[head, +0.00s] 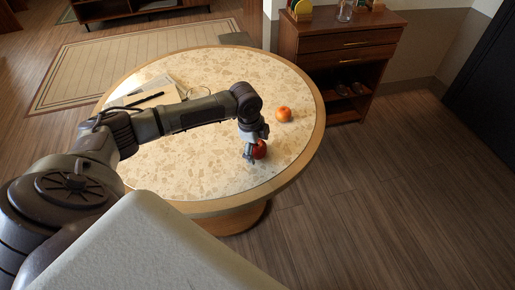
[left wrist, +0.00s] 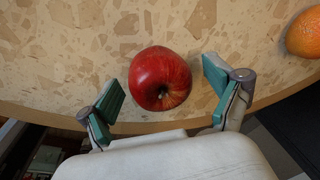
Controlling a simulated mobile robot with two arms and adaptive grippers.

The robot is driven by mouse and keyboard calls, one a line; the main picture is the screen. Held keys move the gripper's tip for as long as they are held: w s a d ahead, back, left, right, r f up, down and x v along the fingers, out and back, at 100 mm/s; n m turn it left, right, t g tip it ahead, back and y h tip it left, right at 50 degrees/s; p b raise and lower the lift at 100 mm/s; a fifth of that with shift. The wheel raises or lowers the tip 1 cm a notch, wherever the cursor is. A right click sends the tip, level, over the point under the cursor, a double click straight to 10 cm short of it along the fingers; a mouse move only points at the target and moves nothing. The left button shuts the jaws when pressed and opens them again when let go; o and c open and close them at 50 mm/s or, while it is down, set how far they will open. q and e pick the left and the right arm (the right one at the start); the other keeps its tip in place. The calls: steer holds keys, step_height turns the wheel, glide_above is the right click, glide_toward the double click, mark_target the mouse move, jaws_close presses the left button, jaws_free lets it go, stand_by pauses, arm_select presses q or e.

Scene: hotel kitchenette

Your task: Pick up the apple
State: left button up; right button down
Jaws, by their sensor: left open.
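A red apple (head: 260,149) sits on the round speckled table (head: 180,180), near its right front edge. In the left wrist view the apple (left wrist: 160,78) lies between the two green-padded fingers, with a gap on each side. My left gripper (head: 252,152) is over the apple and hides part of it in the head view. In the left wrist view the gripper (left wrist: 163,92) is open and holds nothing. My right gripper is in neither view.
An orange (head: 284,114) lies on the table behind the apple; it also shows in the left wrist view (left wrist: 305,33). Papers with a pen (head: 148,97) and glasses (head: 198,92) lie farther left. A wooden cabinet (head: 335,50) stands behind the table.

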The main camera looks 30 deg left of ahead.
arm_select(q)
steer(key=shift+f, duration=0.15)
steer(key=shift+c, duration=0.2)
steer(key=c, duration=1.3)
steer(key=shift+o, duration=0.2)
